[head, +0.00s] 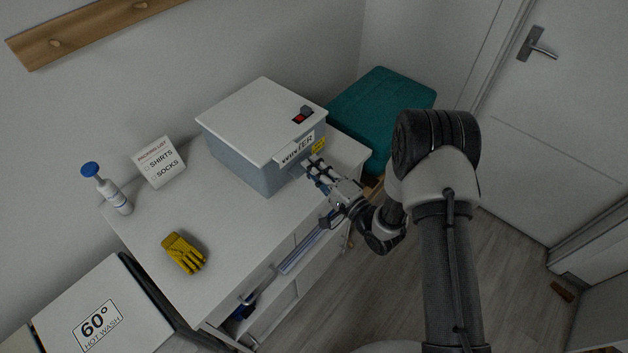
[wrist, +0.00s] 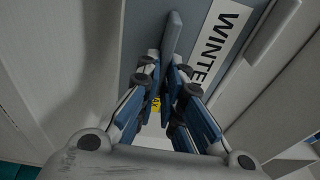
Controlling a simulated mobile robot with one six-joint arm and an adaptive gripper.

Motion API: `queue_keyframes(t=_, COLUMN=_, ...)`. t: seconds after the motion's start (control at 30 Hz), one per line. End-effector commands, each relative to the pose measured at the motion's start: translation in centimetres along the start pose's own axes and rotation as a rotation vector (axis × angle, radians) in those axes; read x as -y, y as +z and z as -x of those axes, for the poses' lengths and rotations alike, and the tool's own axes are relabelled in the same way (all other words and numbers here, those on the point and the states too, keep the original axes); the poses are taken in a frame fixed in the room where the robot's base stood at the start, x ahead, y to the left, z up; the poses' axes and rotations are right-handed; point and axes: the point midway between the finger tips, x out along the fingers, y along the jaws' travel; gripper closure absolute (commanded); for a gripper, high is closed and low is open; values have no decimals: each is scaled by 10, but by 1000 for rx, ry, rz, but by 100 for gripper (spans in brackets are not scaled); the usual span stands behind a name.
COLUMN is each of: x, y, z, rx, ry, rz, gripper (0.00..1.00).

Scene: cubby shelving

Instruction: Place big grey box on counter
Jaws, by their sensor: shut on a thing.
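The big grey box (head: 243,149) has a pale lid with a red switch and a "WINTER" label on its front. It sits on, or just over, the back right of the white counter (head: 208,224); I cannot tell whether its base touches. My gripper (head: 312,167) is at the box's front right side, by the label. In the wrist view, my gripper (wrist: 172,85) is shut on a grey edge or handle of the box, next to the "WINTER" label (wrist: 214,47). The exact contact is partly hidden by the fingers.
A yellow glove (head: 183,252), a white bottle with a blue cap (head: 108,190) and a packing list sign (head: 159,162) stand or lie on the counter's left part. A teal box (head: 381,112) is behind right. A door (head: 560,110) is at right.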

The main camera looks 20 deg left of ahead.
Motion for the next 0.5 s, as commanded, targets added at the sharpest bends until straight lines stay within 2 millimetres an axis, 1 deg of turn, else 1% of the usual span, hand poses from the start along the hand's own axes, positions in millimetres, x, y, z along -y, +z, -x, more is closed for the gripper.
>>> queue_keyframes(t=0.17, x=-8, y=-1, z=0, rx=0, ry=-7, rz=1, gripper=100)
queue_keyframes(t=0.4, x=-42, y=0, z=1, rx=0, ry=-7, rz=0, gripper=100)
queue_keyframes(t=0.5, x=-45, y=-1, z=1, rx=0, ry=-8, rz=2, gripper=100)
